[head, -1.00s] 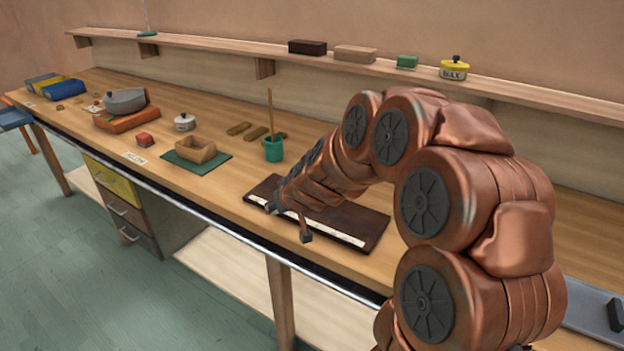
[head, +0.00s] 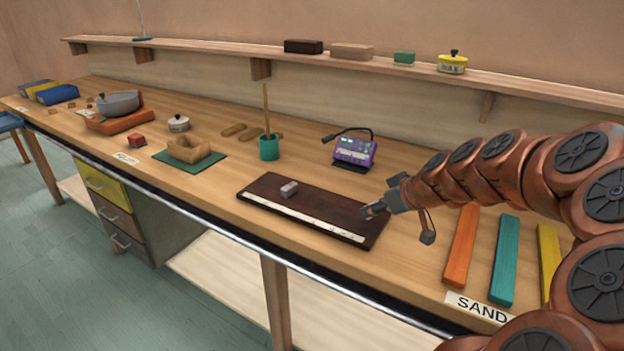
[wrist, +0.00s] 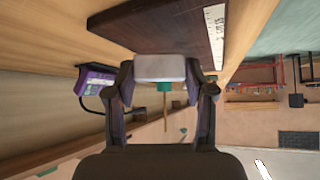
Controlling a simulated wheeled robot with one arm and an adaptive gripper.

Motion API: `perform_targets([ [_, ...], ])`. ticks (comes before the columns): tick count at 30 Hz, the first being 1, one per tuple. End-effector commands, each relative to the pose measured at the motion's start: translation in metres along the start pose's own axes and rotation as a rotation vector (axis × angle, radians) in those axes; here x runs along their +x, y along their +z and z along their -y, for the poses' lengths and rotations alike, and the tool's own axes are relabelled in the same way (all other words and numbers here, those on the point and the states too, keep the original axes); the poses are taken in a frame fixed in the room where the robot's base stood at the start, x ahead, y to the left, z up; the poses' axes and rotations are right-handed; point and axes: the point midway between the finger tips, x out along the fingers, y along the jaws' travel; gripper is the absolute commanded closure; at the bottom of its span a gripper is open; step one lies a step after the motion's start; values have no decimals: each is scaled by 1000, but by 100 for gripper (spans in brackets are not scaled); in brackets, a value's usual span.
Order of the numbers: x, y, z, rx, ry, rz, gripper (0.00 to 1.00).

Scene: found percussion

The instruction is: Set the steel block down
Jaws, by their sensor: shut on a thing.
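My gripper (head: 372,211) is shut on a pale grey block, the steel block (wrist: 160,68), which fills the space between the fingertips in the wrist view. In the head view the gripper is at the right end of the dark board (head: 325,210), and the held block is too small there to make out clearly. I cannot tell whether it touches the board. Another small grey block (head: 289,189) lies on the left part of the board, apart from the gripper. The board has a pale lettered strip along its front edge.
A purple device (head: 354,151) with a black cable stands behind the board. A green cup (head: 268,148) with a stick stands to its left. Orange (head: 462,246), teal (head: 505,260) and yellow (head: 549,262) bars lie right of the board, behind a SAND label. The board's middle is bare.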

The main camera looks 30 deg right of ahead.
Motion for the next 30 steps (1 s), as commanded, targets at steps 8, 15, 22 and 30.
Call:
perform_targets([
  [8,13,-13,-21,-2,1,0,98],
  [15,33,-28,-45,-1,2,0,98],
  [22,52,-43,-66,-1,2,0,98],
  [30,74,-59,-92,-1,3,-1,98],
])
